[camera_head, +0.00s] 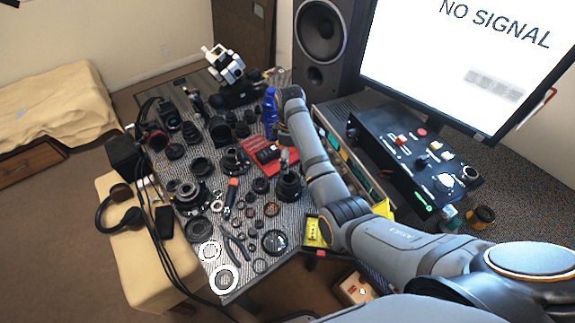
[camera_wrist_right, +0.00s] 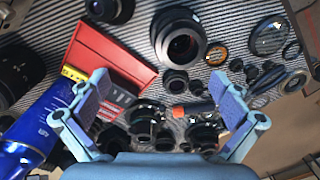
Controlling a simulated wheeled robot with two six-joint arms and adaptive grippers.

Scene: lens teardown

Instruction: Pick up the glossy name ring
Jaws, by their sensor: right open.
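A dark round ring with pale marks (camera_head: 275,242) lies near the front edge of the mat in the head view. A shiny dark disc-like ring (camera_wrist_right: 268,37) lies at the upper right in the wrist view. I cannot tell for sure which ring is the glossy name ring. My right gripper (camera_head: 284,157) hangs over the lens parts in the middle of the table. In the wrist view the right gripper (camera_wrist_right: 160,92) has its two blue fingers wide apart, with nothing between them. My left gripper is not in view.
A red tray (camera_wrist_right: 110,57) and a blue bottle (camera_wrist_right: 38,130) stand close to the gripper's left finger in the wrist view. Several dark lens barrels crowd the striped mat. Two white rings (camera_head: 210,250) (camera_head: 224,278) lie at its front left. A monitor (camera_head: 470,60) and a speaker (camera_head: 321,30) stand behind.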

